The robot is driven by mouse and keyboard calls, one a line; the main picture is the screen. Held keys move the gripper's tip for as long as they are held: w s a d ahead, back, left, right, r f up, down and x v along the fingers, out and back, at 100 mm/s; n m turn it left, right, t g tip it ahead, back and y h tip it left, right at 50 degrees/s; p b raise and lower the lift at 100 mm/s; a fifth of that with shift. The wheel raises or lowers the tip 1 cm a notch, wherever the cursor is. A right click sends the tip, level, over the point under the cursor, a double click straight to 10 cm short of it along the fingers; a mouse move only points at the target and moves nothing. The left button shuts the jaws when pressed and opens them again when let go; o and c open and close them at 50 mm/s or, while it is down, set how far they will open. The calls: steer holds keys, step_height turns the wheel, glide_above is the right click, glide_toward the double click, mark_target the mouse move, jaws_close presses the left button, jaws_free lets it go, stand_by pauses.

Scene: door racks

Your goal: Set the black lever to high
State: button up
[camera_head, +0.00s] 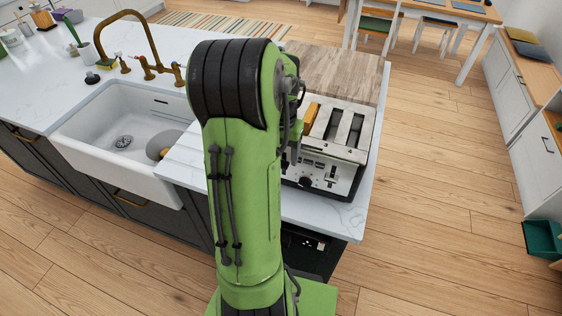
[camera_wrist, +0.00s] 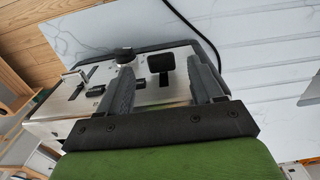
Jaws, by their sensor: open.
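A metal toaster (camera_head: 345,178) stands at the right end of the island counter, with slots on top and small controls and a round black knob (camera_head: 305,182) on its front. In the wrist view the toaster's front face (camera_wrist: 150,92) carries a black lever-like block (camera_wrist: 160,61) and the round knob (camera_wrist: 124,55). My gripper (camera_wrist: 161,66) is open over this face, one finger on each side of the black block. Contact cannot be told. In the head view my green arm hides most of the gripper and the toaster's left side.
A brown slice of bread (camera_head: 311,116) sticks out of a toaster slot. A wooden board (camera_head: 335,70) lies behind the toaster. A white sink (camera_head: 110,135) with a brass tap (camera_head: 130,20) is on the left.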

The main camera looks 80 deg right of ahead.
steer(key=shift+f, duration=1.6)
steer(key=shift+c, duration=0.5)
steer(key=shift+r, duration=0.1)
jaws_close()
